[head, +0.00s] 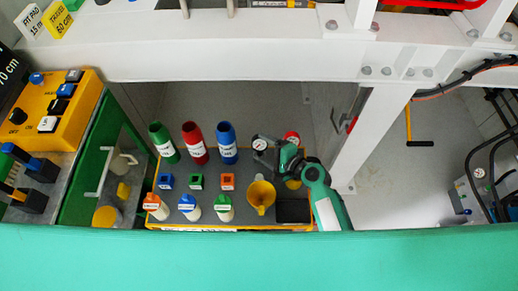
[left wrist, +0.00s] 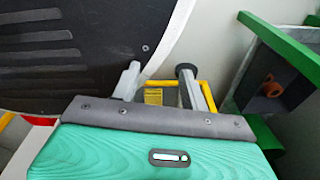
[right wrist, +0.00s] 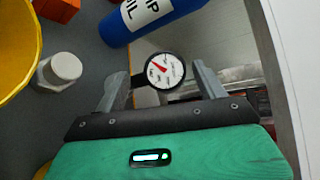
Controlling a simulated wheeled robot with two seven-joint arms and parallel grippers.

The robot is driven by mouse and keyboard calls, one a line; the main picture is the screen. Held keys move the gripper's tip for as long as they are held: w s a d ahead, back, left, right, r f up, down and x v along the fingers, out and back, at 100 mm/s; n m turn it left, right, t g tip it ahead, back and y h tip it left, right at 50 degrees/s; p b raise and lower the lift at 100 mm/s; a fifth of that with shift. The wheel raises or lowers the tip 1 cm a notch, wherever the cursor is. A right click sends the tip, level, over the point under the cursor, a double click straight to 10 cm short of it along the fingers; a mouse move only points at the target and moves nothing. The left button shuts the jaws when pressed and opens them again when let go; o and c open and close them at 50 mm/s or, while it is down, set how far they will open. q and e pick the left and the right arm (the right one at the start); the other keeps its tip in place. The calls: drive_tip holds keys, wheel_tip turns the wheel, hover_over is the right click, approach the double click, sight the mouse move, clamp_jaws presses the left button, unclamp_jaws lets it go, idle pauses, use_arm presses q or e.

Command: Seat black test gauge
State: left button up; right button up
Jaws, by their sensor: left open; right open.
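The black test gauge (head: 259,145), with a white face, is near the tip of my right gripper (head: 272,152) over the right part of the tray. In the right wrist view the black-rimmed gauge (right wrist: 165,70) has a red needle and appears between the fingertips. My right gripper (right wrist: 160,88) is open; whether a finger touches the gauge I cannot tell. A red-rimmed round item (head: 292,137) is just right of it in the head view. My left gripper (left wrist: 160,85) is open and empty, seen only in the left wrist view.
The grey tray (head: 180,218) holds green (head: 163,142), red (head: 195,143) and blue (head: 227,142) cylinders, small blocks, capped bottles and a yellow funnel (head: 261,195). A white post (head: 375,130) stands right of my right arm. A yellow control box (head: 62,115) is at left.

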sight(260, 146)
drive_tip(key=shift+w+a+f, duration=0.15)
drive_tip(key=shift+w+a, duration=0.2)
drive_tip(key=x, duration=0.4)
drive_tip(key=shift+w+a, duration=0.1)
drive_tip(key=shift+w, duration=0.1)
drive_tip(key=shift+w+a, duration=0.15)
drive_tip(key=c, duration=1.1)
drive_tip(key=shift+c, duration=1.4)
use_arm(q)
drive_tip(key=shift+w+a+r, duration=0.15)
drive_tip(key=shift+w+a, duration=0.05)
drive_tip(key=shift+a, duration=0.15)
use_arm(e)
drive_tip(key=shift+f, duration=0.1)
